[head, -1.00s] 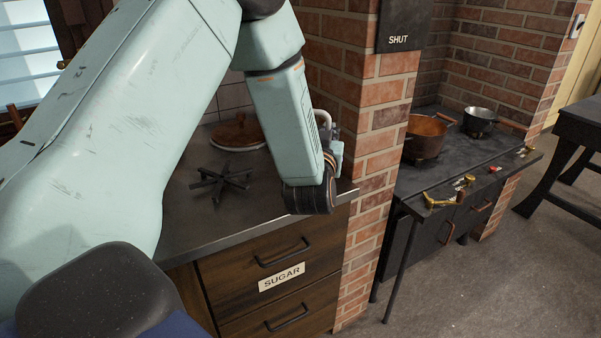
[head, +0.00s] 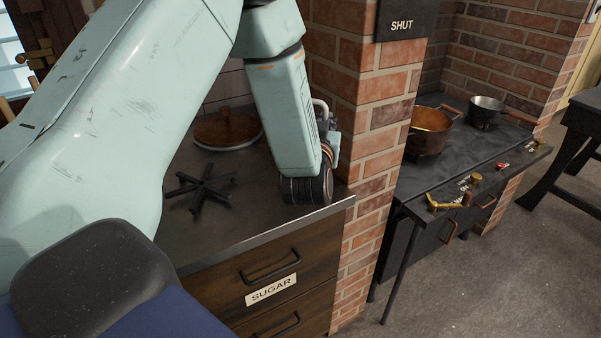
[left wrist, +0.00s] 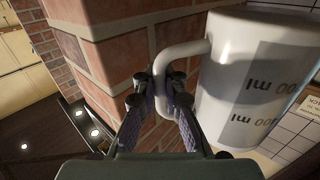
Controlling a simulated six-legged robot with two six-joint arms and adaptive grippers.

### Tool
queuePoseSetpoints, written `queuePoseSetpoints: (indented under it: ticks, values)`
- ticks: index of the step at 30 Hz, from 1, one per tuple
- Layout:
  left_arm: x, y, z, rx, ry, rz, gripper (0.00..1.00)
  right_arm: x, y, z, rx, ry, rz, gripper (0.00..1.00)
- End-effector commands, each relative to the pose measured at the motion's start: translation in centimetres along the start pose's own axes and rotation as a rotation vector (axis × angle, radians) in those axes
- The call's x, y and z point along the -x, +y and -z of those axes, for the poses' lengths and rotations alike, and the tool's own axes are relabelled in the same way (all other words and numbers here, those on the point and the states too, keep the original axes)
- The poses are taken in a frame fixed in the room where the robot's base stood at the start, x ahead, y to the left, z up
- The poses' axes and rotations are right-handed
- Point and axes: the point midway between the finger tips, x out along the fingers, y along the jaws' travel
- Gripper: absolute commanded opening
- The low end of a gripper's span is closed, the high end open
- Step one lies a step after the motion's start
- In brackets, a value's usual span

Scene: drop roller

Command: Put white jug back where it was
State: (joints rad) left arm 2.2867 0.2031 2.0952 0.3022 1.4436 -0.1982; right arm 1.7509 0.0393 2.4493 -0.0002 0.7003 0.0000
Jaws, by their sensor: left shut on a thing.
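The white jug (left wrist: 245,85) fills the right of the left wrist view, with dark "ml" print on its side. It looks upside down in that picture. My left gripper (left wrist: 158,92) is shut on the jug's handle (left wrist: 170,70). In the head view my left gripper (head: 331,145) is beside the brick pillar, over the right end of the dark counter (head: 235,215). My arm hides nearly all of the jug there, so I cannot tell whether it touches the counter. My right gripper is not in view.
The brick pillar (head: 375,130) stands close on the right of my gripper. A black trivet (head: 202,188) and a round brown lid (head: 228,130) lie on the counter. The stove beyond holds a copper pot (head: 430,132) and a steel pan (head: 486,112).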

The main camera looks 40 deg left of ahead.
Motion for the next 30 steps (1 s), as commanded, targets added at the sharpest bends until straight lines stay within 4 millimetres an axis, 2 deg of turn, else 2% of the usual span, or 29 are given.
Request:
queuePoseSetpoints:
  ticks: [1, 6, 14, 21, 30]
  values:
    - [0.1, 0.0, -1.1, -0.004, -0.001, -0.001, 0.0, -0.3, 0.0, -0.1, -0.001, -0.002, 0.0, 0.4]
    - [0.2, 0.1, -4.1, -0.003, 0.0, 0.0, 0.0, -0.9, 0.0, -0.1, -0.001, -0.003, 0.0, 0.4]
    - [0.1, 0.2, -5.8, -0.001, 0.002, -0.001, 0.0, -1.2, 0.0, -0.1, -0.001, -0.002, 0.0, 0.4]
    - [-0.1, 0.2, -8.8, -0.002, 0.002, -0.001, 0.0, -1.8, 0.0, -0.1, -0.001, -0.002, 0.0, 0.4]
    - [-0.3, 0.2, -9.1, 0.0, 0.004, 0.0, 0.0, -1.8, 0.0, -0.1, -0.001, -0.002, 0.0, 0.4]
